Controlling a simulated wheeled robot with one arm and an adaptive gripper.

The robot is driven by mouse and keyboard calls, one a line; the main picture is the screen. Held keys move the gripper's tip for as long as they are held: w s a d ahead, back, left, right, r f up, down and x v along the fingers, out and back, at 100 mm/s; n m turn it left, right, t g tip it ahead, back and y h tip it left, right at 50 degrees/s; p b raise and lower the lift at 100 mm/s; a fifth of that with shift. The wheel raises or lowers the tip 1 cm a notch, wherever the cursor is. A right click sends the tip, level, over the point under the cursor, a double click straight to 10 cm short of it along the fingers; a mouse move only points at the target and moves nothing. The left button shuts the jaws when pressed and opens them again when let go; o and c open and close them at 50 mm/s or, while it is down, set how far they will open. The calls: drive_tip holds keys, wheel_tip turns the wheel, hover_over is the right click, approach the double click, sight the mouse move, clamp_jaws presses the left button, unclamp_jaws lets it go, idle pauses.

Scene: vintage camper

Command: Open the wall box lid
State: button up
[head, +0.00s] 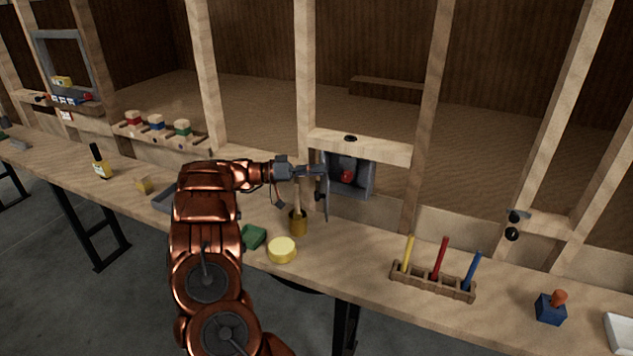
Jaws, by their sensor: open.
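The grey wall box (364,180) is fixed between wooden studs at the back of the bench, below a short wooden crosspiece. Its lid (326,195) stands swung out on the left side, seen nearly edge-on, and the inside shows. A red round thing (347,176) is inside the box. My gripper (318,173) comes in from the left and is open, with its fingertips right at the lid's upper part. I cannot tell whether the fingers touch the lid.
A brass-coloured cup (298,222) with a tool in it stands just below my gripper. A yellow round tin (282,250) and a green block (252,237) lie nearer the front edge. A wooden rack (432,283) with coloured sticks stands to the right. The bench between box and rack is clear.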

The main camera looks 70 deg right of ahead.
drive_tip(key=shift+r, duration=0.45)
